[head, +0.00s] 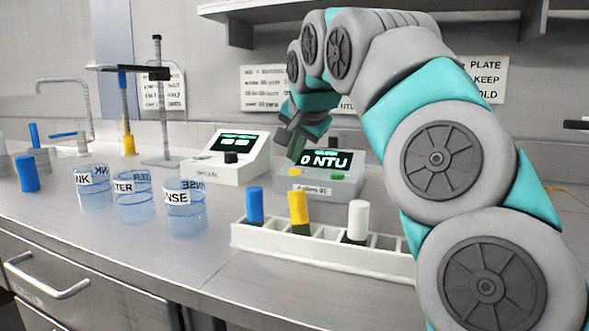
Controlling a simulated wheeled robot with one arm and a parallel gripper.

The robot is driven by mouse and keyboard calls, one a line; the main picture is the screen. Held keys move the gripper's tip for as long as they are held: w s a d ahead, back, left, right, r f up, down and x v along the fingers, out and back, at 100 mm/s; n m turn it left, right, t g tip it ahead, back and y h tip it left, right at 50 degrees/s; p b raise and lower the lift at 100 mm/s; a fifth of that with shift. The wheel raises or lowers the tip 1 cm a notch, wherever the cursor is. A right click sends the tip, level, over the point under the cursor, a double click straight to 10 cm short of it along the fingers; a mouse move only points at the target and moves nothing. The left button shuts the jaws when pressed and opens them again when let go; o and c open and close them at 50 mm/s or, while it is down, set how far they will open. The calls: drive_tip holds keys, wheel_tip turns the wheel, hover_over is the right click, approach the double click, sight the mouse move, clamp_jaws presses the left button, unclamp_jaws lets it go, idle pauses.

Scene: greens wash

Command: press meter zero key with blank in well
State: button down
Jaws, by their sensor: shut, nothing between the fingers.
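The turbidity meter (320,187) is a grey box at the back middle of the bench. Its screen (325,158) reads "0 NTU". A yellow key (295,172) and a green key (337,177) show on its front. My gripper (293,143) is shut and empty, pointing down at the meter's left part, beside the screen. I cannot tell whether it touches the meter.
A white instrument (226,168) with a black knob-like part stands left of the meter. A white rack (320,248) in front holds blue, yellow and white pieces. Three labelled beakers (184,208) stand left. A clamp stand (160,110) is behind.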

sight(294, 175)
drive_tip(key=shift+r, duration=0.1)
drive_tip(key=shift+r+p, duration=1.85)
drive_tip(key=shift+r, duration=0.65)
drive_tip(key=shift+f, duration=0.1)
